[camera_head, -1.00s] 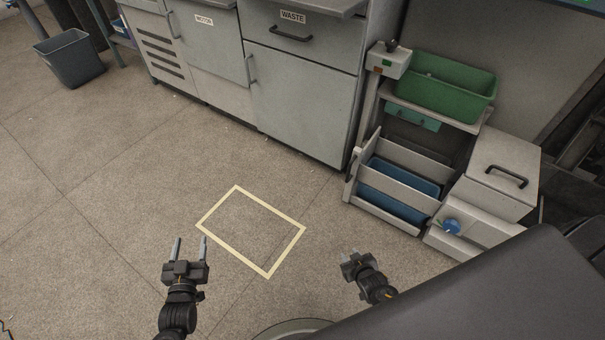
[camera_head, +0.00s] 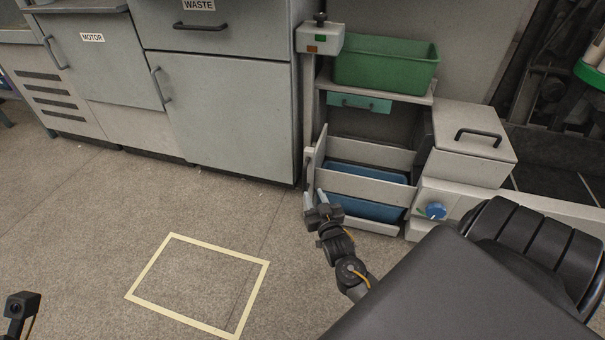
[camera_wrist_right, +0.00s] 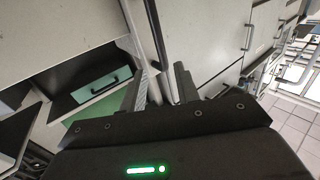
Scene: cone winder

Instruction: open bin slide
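The shelf unit (camera_head: 432,98) stands right of centre in the head view. A green bin (camera_head: 385,68) sits on its top, with a small green panel (camera_head: 360,103) with a dark handle below. Lower down are a blue bin (camera_head: 372,208) and pale front boards (camera_head: 365,187). My right gripper (camera_head: 314,197) is open at the unit's lower left edge; I cannot tell whether it touches. In the right wrist view its two fingers (camera_wrist_right: 160,88) are apart, and the green panel (camera_wrist_right: 101,84) shows to their left. My left gripper (camera_head: 20,304) shows only partly at the bottom left; its fingers are not clear.
A grey cabinet marked WASTE (camera_head: 228,105) stands left of the unit. A pale box with a black handle (camera_head: 470,150) and a blue knob (camera_head: 436,210) are to its right. Floor marked with a yellow outline (camera_head: 147,265) is free in front.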

